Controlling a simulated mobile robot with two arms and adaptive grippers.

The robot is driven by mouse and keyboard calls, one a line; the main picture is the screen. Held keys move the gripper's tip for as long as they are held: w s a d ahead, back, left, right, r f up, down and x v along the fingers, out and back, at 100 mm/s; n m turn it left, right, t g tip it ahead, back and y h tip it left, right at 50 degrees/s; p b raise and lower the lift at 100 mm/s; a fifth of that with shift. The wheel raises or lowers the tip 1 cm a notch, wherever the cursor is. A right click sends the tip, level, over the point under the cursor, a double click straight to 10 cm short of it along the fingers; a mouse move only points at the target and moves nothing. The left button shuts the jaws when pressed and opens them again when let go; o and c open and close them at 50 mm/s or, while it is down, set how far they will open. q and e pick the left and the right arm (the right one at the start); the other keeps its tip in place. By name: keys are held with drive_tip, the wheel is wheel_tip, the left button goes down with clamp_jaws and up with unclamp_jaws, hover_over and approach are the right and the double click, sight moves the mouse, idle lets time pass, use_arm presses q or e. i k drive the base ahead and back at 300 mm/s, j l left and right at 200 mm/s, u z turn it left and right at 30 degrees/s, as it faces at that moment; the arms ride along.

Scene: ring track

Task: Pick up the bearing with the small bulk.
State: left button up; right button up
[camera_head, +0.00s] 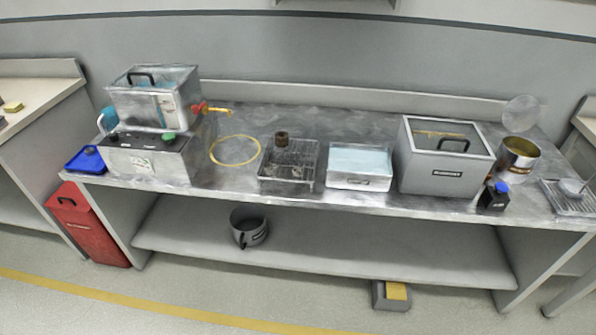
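I cannot clearly make out any bearing in the head view. A small dark brown cylindrical piece (281,138) stands at the back of a wire rack (289,178) on the metal bench; I cannot tell what it is. A thin yellow ring or loop of tubing (235,164) lies on the bench to the left of the rack. Neither of my grippers is in view.
The metal bench (225,184) holds a lidded tank (152,95) on a control box, a tray of pale blue liquid (359,162), a grey lidded box (442,178) and an open can (518,156). A pot (249,228) stands on the lower shelf. A red bin (88,226) stands left.

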sight(298, 170)
drive_tip(key=i+l, duration=0.2)
drive_tip(key=l, duration=0.2)
drive_tip(key=i+l, duration=0.25)
drive_tip(key=l, duration=0.15)
drive_tip(key=i+l+u, duration=0.15)
drive_tip(key=l+u, duration=0.25)
drive_tip(key=i+l+u, duration=0.1)
drive_tip(key=l+u, duration=0.65)
drive_tip(key=j+u, duration=0.1)
drive_tip(key=u, duration=0.15)
